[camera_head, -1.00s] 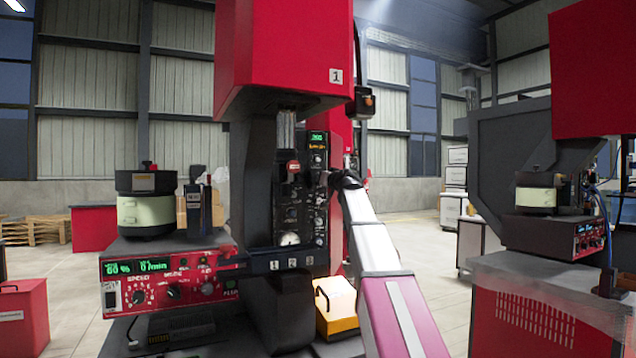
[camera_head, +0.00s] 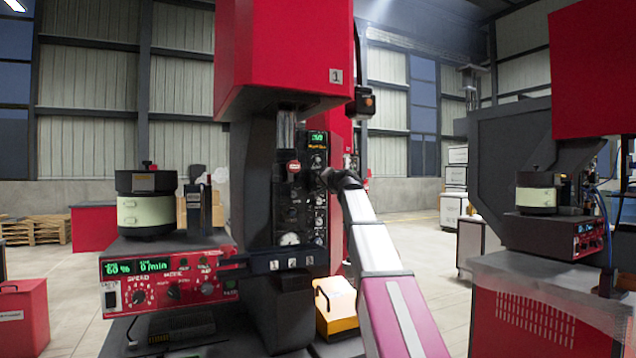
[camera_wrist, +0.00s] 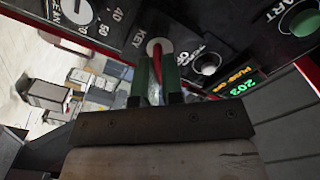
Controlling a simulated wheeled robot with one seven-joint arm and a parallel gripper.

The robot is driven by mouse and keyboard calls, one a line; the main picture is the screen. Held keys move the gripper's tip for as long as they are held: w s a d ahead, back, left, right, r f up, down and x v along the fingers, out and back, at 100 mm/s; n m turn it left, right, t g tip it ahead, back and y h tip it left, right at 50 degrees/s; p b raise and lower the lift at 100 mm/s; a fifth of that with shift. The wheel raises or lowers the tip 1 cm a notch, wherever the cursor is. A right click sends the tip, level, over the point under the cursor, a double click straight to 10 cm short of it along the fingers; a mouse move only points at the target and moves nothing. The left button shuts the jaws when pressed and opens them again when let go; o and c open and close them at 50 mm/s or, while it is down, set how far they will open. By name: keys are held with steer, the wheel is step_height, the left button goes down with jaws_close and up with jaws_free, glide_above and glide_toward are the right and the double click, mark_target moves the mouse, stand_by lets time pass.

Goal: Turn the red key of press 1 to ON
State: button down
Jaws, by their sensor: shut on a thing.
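Press 1 (camera_head: 285,60) is the large red machine marked "1" in the middle of the head view. Its dark control panel (camera_head: 318,190) faces right of centre, with a green display on top, a gauge and several knobs. In the wrist view the red key (camera_wrist: 157,60) sits in a round light lock beside the word "KEY". My gripper (camera_wrist: 157,75) is shut on the key, one green-tipped finger on either side. The fingers hide part of the key, and I cannot tell its exact angle. In the head view my arm reaches the panel from the right and hides the key.
A green button (camera_wrist: 304,22) by "START" and another knob (camera_wrist: 207,64) by "OFF" are close to my gripper. A bowl feeder (camera_head: 147,205) stands on a red control box (camera_head: 172,278) at left. A yellow box (camera_head: 337,305) lies below my arm.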

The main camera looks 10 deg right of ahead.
steer(key=shift+m, duration=0.3)
steer(key=m, duration=0.4)
steer(key=shift+m, duration=0.4)
steer(key=m, duration=0.3)
steer(key=shift+m, duration=0.4)
steer(key=c, duration=1.2)
jaws_free()
steer(key=shift+o, duration=0.2)
steer(key=shift+s, duration=0.15)
